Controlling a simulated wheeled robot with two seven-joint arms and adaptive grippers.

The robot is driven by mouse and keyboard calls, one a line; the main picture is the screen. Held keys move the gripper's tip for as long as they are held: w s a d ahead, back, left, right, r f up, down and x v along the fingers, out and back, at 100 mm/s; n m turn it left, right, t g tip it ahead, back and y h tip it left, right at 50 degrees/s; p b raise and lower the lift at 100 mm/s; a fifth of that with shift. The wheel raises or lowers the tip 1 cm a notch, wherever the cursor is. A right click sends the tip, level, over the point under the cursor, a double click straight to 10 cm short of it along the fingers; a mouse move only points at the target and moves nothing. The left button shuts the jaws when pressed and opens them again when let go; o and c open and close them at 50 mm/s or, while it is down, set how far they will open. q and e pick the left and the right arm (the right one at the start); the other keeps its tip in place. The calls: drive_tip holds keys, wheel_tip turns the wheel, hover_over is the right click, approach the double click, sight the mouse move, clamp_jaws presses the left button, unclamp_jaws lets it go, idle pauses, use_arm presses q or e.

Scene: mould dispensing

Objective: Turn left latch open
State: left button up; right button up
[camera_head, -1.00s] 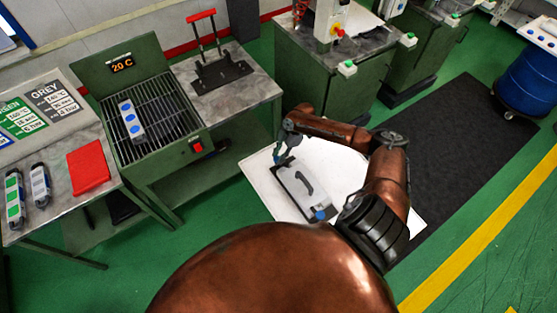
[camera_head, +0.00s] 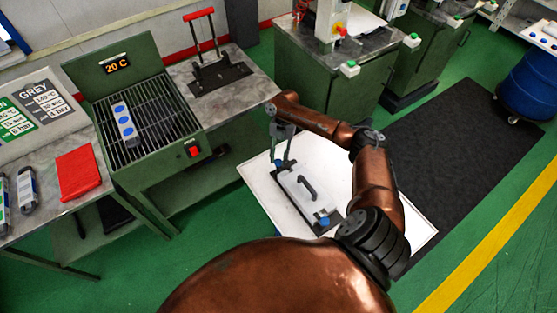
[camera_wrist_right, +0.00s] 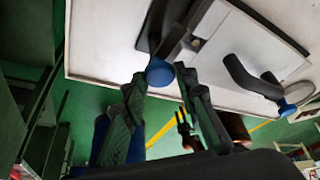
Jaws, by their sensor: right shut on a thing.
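The mould (camera_head: 296,187), a pale box with a black handle (camera_head: 307,187), lies on a dark base plate on a white table top. The left latch (camera_wrist_right: 159,72) has a round blue knob, which sits between the fingertips of my right gripper (camera_wrist_right: 160,80) in the wrist view. In the head view my right gripper (camera_head: 284,148) reaches down to the far left corner of the mould, shut on this knob. The right latch (camera_head: 324,221), also blue, is at the near corner, and it shows at the right of the wrist view (camera_wrist_right: 287,108).
The white table top (camera_head: 395,228) is bare around the mould. To the left stand a green grill station (camera_head: 165,150) reading 20 C and a side table with a red-handled press (camera_head: 206,60). A red folder (camera_head: 78,172) lies further left. Green cabinets (camera_head: 312,80) stand behind.

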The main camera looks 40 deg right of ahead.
drive_tip(key=shift+w+d+n, duration=0.1)
drive_tip(key=shift+d+n, duration=0.15)
drive_tip(key=shift+n, duration=0.25)
drive_tip(key=o, duration=1.1)
drive_tip(key=shift+c, duration=0.2)
drive_tip(key=shift+o, duration=0.4)
drive_tip(key=shift+a, duration=0.1)
drive_tip(key=v, duration=1.2)
drive_tip(key=shift+w+a, duration=0.15)
drive_tip(key=shift+a, duration=0.05)
drive_tip(key=shift+r, duration=0.1)
